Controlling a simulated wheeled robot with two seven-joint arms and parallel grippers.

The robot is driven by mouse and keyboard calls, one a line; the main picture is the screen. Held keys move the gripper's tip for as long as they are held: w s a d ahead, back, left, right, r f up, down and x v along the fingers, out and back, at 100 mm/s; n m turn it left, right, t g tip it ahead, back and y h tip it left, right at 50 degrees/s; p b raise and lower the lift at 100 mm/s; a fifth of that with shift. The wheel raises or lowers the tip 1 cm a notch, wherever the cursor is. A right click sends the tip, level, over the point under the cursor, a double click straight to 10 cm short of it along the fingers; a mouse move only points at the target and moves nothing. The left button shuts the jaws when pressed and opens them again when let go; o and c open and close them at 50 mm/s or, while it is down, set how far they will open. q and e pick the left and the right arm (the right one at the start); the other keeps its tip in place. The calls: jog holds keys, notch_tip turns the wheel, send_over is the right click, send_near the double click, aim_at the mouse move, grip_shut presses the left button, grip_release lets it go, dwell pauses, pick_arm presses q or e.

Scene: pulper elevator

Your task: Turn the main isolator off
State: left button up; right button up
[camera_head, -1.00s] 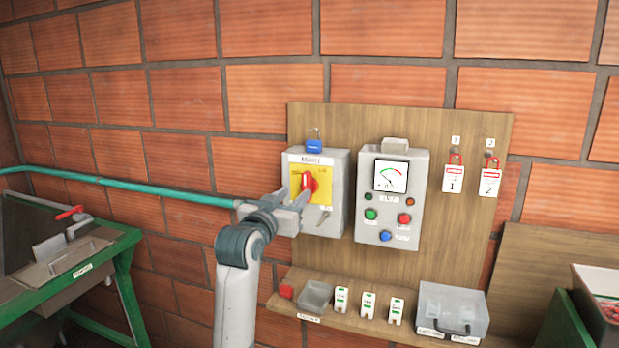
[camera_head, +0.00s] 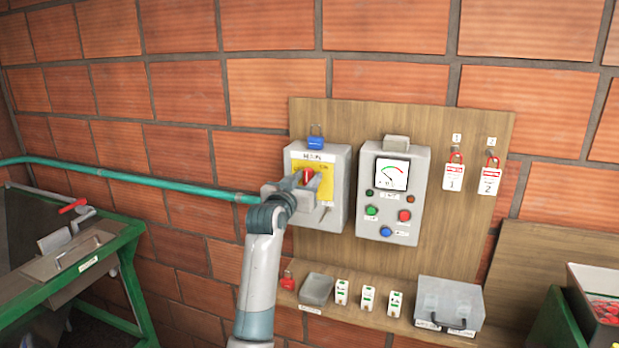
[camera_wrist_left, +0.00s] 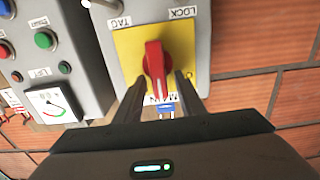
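The main isolator is a grey box (camera_head: 333,215) on a wooden board, with a yellow plate (camera_head: 327,186) and a red rotary handle (camera_head: 307,174). The handle also shows in the left wrist view (camera_wrist_left: 155,70), where the box appears upside down and the handle lies lengthwise between the fingers. My left gripper (camera_head: 305,181) is at the front of the box. Its fingers (camera_wrist_left: 160,85) are open, one on each side of the handle, with small gaps apparent. In the head view the fingers partly hide the handle and plate. My right gripper is in neither view.
A control box (camera_head: 391,190) with a meter and buttons stands close on the right. A shelf below holds a red padlock (camera_head: 287,281), several tags and a grey case (camera_head: 448,302). A teal pipe (camera_head: 130,178) runs left.

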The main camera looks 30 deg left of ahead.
pick_arm(q)
jog(key=shift+s+d+r, duration=0.15)
jog(key=shift+s, duration=0.4)
jog(key=c, duration=0.4)
jog(key=shift+s+d, duration=0.1)
jog(key=shift+s, duration=0.05)
grip_shut()
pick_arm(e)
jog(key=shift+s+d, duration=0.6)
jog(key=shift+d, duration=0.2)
